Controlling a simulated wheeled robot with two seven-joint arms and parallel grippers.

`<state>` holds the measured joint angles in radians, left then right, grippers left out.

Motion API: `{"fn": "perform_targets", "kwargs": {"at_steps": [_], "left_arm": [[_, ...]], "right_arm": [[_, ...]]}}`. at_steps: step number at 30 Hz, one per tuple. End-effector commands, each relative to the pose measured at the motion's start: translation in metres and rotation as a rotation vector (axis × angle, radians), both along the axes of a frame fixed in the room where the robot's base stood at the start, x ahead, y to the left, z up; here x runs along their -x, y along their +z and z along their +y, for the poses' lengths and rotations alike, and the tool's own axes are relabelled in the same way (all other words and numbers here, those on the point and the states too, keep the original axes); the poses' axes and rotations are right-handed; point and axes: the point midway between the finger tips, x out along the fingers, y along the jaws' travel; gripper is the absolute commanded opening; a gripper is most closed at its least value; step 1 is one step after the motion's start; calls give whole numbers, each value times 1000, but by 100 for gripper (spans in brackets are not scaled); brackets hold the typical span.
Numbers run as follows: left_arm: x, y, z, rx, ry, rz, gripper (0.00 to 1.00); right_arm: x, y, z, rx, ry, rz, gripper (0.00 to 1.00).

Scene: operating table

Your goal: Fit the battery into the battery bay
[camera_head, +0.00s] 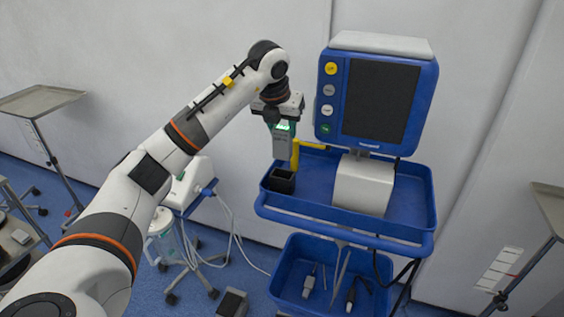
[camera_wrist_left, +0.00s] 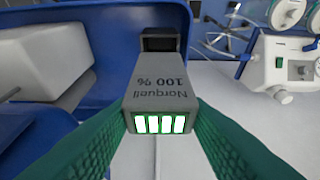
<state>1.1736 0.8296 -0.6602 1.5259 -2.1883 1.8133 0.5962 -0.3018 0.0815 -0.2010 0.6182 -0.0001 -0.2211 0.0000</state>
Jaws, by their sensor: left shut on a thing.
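The battery (camera_head: 282,144) is a grey block with a lit green end. My left gripper (camera_head: 283,126) is shut on it and holds it upright above the blue tray's left side. In the left wrist view the battery (camera_wrist_left: 162,90) sits between the green finger pads, with "Narquell 100 %" on its side and several lit bars on its near end. The battery bay (camera_head: 281,181) appears to be the black open box in the tray's left corner, below the battery. In the left wrist view a dark opening (camera_wrist_left: 160,43) shows just beyond the battery's far end. My right gripper is not in view.
The blue tray (camera_head: 330,214) carries a white block (camera_head: 362,186) under the blue monitor (camera_head: 375,100). A yellow bar (camera_head: 296,153) stands close right of the battery. A lower blue bin (camera_head: 325,290) holds tools. Metal stands are at both sides.

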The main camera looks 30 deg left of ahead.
Motion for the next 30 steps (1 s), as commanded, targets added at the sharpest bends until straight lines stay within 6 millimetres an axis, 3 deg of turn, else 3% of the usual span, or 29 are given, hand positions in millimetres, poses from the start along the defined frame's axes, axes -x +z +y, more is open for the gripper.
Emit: {"fn": "perform_targets", "kwargs": {"at_steps": [3,9,14,21,29,30], "left_arm": [[1,-32,0,0,0,5,13],[0,-65,0,0,0,1,13],[0,-75,0,-1,0,0,13],[0,-106,0,-1,0,1,13],[0,-109,0,0,0,-2,13],[0,-111,0,0,0,0,43]], "right_arm": [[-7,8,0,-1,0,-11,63],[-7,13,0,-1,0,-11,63],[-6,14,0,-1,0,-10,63],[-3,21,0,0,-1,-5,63],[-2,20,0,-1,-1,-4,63],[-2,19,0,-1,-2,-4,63]]}}
